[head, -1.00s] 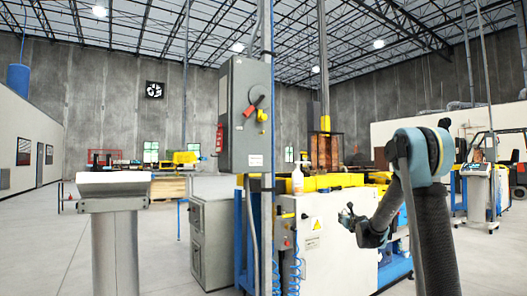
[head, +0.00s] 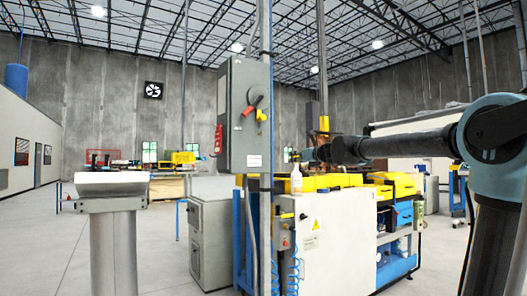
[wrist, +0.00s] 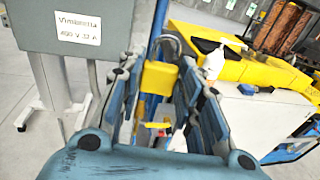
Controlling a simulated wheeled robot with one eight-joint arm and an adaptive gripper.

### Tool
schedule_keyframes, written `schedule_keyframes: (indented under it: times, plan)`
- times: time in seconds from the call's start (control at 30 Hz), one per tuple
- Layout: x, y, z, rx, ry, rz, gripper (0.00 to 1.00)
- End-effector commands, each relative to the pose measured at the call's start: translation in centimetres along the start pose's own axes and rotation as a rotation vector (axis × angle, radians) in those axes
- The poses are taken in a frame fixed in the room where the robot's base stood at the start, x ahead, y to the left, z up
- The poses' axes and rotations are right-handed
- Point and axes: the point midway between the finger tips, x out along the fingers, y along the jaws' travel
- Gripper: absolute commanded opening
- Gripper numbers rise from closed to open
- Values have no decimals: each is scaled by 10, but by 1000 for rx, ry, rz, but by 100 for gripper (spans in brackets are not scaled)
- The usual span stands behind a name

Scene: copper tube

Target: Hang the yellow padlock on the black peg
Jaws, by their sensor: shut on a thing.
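In the wrist view, the yellow padlock (wrist: 158,78) sits between the two blue-grey fingers of my gripper (wrist: 160,88), which is shut on it. Its grey shackle (wrist: 171,44) curves up beyond the yellow body. In the head view, my gripper (head: 298,155) is just right of the grey electrical box (head: 232,118) and its post, at about the height of the box's lower edge. The padlock cannot be made out there. I cannot clearly pick out the black peg in either view.
The grey box carries a red handle (head: 252,102) and a small yellow part (head: 261,115). A blue-and-grey post (head: 266,200) stands beside it. A white machine (head: 335,240) with yellow covers (head: 340,181) and a white bottle (head: 296,179) are below my arm.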

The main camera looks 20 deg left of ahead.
Motion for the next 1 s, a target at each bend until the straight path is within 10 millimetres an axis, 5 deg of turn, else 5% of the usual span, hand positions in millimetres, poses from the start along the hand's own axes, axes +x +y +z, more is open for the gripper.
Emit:
schedule_keyframes:
  times: [0.2,0.4,1.0]
  plan:
    - [-43,56,54,-5,0,89,7]
    - [-70,85,82,-8,0,135,7]
    - [-69,95,91,-8,0,150,7]
